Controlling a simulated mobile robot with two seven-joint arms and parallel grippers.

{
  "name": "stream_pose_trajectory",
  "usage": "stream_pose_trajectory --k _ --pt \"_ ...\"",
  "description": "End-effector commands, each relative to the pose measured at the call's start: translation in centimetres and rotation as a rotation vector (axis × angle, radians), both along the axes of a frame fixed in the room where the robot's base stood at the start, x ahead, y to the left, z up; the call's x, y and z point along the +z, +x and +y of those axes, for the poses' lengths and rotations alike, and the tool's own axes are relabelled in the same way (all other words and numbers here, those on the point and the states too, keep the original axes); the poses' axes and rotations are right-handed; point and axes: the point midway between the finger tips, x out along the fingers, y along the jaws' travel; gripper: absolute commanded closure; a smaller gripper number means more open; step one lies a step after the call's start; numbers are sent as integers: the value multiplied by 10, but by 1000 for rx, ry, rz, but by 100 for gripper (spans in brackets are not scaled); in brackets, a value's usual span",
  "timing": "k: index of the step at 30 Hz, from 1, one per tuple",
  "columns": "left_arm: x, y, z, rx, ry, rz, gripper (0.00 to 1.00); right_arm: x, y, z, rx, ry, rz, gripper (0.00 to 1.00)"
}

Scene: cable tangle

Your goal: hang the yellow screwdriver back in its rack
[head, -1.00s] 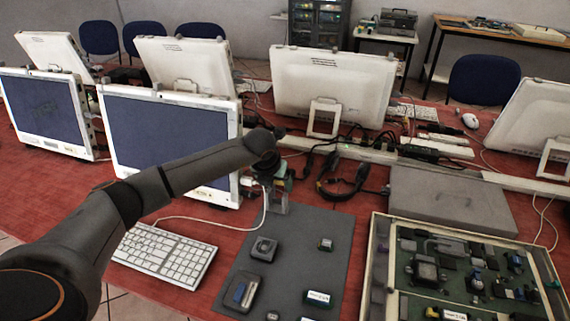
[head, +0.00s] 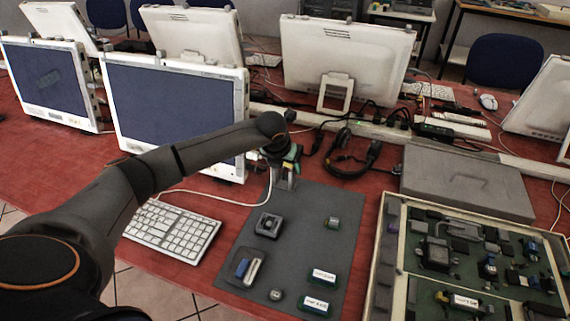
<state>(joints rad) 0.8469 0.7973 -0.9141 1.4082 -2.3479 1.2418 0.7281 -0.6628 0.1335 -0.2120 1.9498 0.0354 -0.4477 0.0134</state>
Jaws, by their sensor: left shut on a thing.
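My left gripper (head: 283,157) is at the far end of the dark grey mat (head: 305,212), pointing down. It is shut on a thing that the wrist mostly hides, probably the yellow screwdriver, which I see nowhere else. A small grey stand (head: 284,180) with greenish parts at its top is just under the gripper. It may be the rack, but its slots are too small and too covered to make out. I cannot tell whether the held thing touches it. My right gripper is out of view.
A white keyboard (head: 172,229) lies left of the mat. Small blocks (head: 268,225) and labelled green boxes (head: 322,278) stand on it. Black headphones (head: 352,155) and cables lie behind, near a monitor (head: 178,108). A grey case (head: 467,182) and a circuit-board tray (head: 392,225) are at right.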

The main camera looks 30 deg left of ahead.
Motion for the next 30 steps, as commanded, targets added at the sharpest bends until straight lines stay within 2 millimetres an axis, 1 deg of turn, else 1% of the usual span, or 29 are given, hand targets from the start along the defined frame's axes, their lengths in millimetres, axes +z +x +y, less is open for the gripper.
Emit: stream_pose_trajectory --k 5,30 --pt "-1 0 0 0 -1 -1 88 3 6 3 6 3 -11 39" --pt "-2 1 0 0 -1 -1 88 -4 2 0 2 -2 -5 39"
